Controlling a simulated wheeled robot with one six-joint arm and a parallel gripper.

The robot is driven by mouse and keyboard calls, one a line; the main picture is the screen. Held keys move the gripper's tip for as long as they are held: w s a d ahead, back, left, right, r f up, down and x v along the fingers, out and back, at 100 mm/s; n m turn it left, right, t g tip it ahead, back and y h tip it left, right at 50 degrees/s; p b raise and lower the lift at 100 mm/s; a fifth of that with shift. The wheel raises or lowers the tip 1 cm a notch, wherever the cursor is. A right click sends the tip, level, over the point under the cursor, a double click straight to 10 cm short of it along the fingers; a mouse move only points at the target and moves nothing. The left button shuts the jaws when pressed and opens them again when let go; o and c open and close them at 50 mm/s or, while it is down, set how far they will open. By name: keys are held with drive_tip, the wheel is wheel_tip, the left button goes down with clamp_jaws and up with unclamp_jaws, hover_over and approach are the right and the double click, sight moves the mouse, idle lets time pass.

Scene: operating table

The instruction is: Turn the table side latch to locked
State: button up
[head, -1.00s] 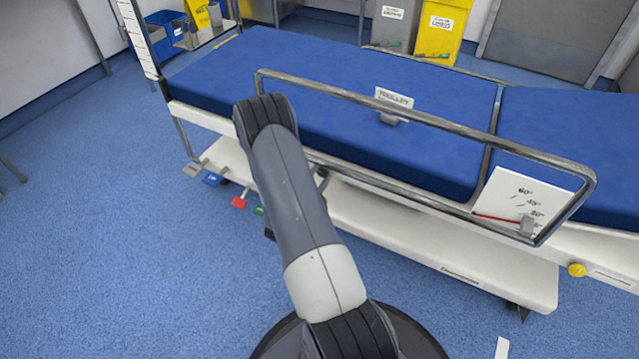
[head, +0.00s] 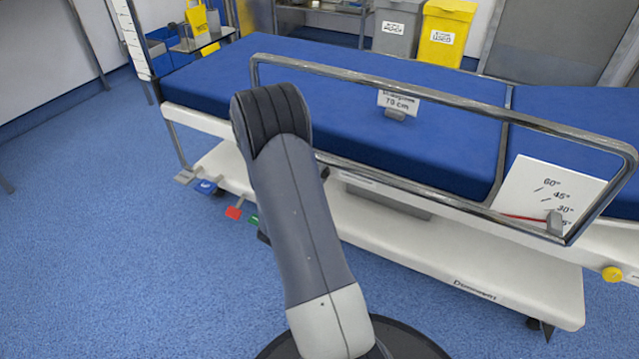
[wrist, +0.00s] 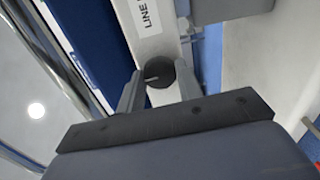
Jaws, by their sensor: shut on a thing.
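In the wrist view, my gripper (wrist: 158,88) is shut on a small dark round knob (wrist: 158,73) with a pale line across its face. The knob sits at the table's side, beside a white label (wrist: 146,14) that reads "LINE", the rest cut off. No clear locked or unlocked marking shows. In the head view, my arm hides the gripper and this knob. The operating table (head: 340,130) has a blue top and a white lower body.
A metal side rail (head: 440,98) runs along the near side. An angle card (head: 545,190) with a red pointer and a yellow knob (head: 612,274) are at the right. Coloured pedals (head: 234,213) stick out at the lower left. Blue floor (head: 110,260) is clear at left.

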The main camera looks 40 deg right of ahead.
drive_tip(key=shift+m, duration=0.3)
idle(0.4)
drive_tip(key=o, duration=1)
drive_tip(key=shift+c, duration=0.2)
drive_tip(key=p+v, duration=0.2)
drive_tip(key=v, duration=0.8)
drive_tip(key=shift+s+a, duration=0.15)
drive_tip(key=shift+a, duration=0.25)
drive_tip(key=b+x, duration=0.2)
drive_tip(key=x, duration=0.9)
drive_tip(key=shift+s+a, duration=0.1)
